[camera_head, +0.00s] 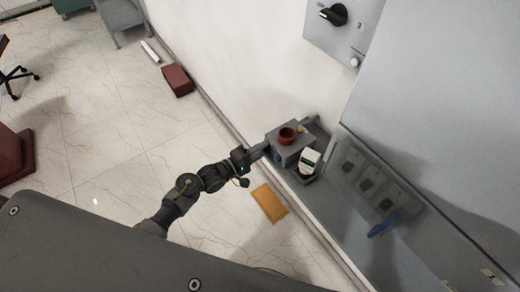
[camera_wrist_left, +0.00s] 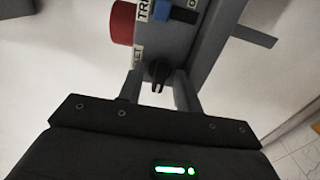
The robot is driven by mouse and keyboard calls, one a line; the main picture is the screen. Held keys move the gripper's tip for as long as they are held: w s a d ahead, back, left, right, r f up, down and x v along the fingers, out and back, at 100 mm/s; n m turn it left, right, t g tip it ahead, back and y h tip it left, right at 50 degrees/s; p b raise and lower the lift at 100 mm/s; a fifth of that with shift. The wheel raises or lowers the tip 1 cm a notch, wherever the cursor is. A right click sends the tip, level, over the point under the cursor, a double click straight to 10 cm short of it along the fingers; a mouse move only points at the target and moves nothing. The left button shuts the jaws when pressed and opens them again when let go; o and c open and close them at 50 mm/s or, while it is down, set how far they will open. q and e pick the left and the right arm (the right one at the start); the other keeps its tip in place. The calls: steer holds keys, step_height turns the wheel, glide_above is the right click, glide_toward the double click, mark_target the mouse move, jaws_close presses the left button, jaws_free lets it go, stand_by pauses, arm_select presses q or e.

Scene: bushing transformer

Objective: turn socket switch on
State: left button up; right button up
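The socket switch is a black rotary knob (camera_wrist_left: 158,72) on the face of a grey control box (camera_wrist_left: 205,50), beside a label partly reading "ET". In the left wrist view its grip points roughly down the picture. My left gripper (camera_wrist_left: 160,92) is open, with one finger on each side of the knob and a gap visible beside it. I cannot tell whether a finger touches it. In the head view my left gripper (camera_head: 260,151) reaches the near side of the grey box (camera_head: 291,153); the knob is hidden there. My right gripper is not in view.
The box carries a red button (camera_wrist_left: 123,22) and a blue switch (camera_wrist_left: 184,15). A white device (camera_head: 310,160) stands beside the box. A panel with a black rotary switch (camera_head: 335,14) hangs above. A blue handle (camera_head: 382,227) is at right. An orange mat (camera_head: 269,203) lies on the floor.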

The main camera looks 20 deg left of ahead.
arm_select(q)
steer(key=c, duration=0.7)
steer(key=shift+m+b, duration=1.55)
steer(key=shift+m, duration=7.45)
steer(key=o, duration=0.7)
